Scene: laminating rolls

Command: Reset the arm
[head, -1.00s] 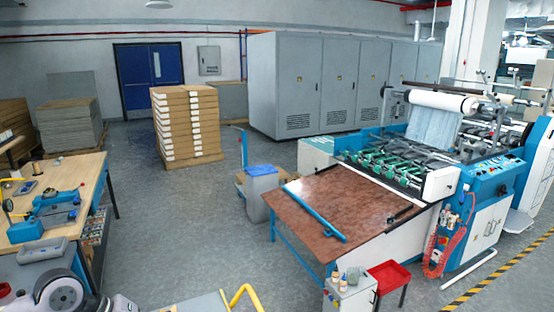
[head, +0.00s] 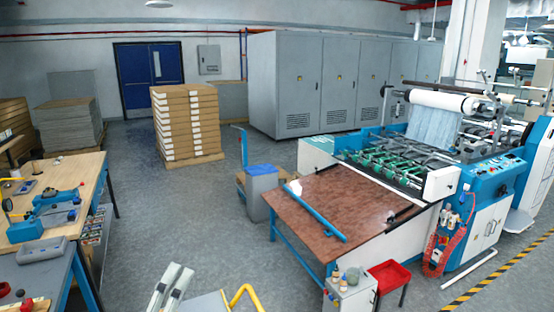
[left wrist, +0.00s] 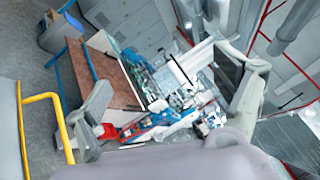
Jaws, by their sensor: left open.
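My left gripper (head: 178,272) shows at the bottom of the head view, left of centre, as two pale grey fingers pointing up. It is over the floor, apart from the workbench and the machine table. In the left wrist view the gripper (left wrist: 165,80) has its two fingers spread wide on either side with nothing between them. It is open and empty. The rest of my left arm is out of the head view. My right gripper is not in view.
A wooden workbench (head: 92,172) with blue tools stands at the left. The laminating machine (head: 490,185) with its brown table (head: 310,215) stands at the right. A yellow rail (head: 243,292) is near the gripper. A grey bin (head: 262,195) and stacked boxes (head: 187,130) stand behind; the middle floor is clear.

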